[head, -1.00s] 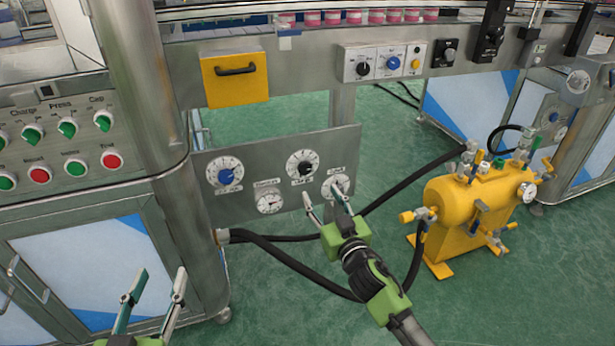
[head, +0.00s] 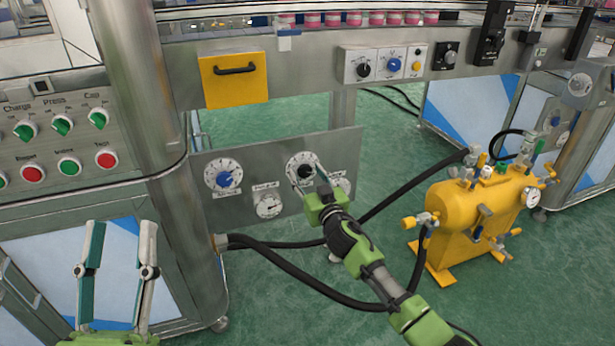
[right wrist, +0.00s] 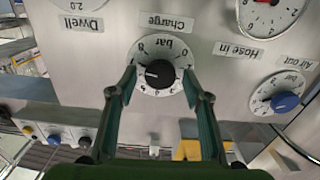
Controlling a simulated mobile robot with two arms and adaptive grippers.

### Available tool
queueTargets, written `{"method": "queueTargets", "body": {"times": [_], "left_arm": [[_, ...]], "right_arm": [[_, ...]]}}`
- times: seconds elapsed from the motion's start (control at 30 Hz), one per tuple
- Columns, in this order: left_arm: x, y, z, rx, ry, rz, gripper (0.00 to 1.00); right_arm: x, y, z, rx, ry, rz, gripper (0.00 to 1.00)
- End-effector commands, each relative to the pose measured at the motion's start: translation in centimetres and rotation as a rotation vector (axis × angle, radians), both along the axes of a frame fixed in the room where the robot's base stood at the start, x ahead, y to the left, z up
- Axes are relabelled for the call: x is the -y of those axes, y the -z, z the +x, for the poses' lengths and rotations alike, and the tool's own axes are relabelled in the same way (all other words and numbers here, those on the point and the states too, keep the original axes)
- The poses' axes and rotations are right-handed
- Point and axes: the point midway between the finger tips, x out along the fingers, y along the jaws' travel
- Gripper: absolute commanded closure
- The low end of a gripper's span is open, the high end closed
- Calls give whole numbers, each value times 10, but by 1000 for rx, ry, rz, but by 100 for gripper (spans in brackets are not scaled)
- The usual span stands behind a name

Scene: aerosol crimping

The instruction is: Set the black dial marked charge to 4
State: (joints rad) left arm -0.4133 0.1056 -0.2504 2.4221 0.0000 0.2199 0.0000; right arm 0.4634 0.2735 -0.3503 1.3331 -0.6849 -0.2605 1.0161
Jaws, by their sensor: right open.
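The black charge dial (head: 304,171) has a white numbered scale and sits on the grey panel in the head view. In the right wrist view the dial (right wrist: 160,74) appears upside down under the word Charge, its white pointer mark toward the picture's left. My right gripper (head: 306,168) is open, its two fingers on either side of the dial. In the right wrist view the fingers (right wrist: 160,82) straddle the knob with gaps showing, so they do not grip it. My left gripper (head: 122,226) is open and empty at the lower left, before the cabinet.
The panel also carries a blue Air out dial (head: 224,178), a Hose in gauge (head: 268,205) and a Dwell dial (head: 342,187) partly behind my right gripper. Black hoses (head: 290,281) run below. A yellow tank (head: 470,222) stands to the right.

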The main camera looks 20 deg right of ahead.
Motion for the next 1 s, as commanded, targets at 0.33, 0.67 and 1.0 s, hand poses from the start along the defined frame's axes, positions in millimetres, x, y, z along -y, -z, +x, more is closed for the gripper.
{"method": "queueTargets", "body": {"times": [0.33,0.67,1.0], "left_arm": [[0,0,0,-1,0,0,60],[0,1,1,-7,-1,3,60],[1,16,12,-97,-5,26,60]], "right_arm": [[0,0,0,0,-1,0,93],[0,0,0,1,-1,-22,93],[-1,0,0,7,-1,-209,93]]}}
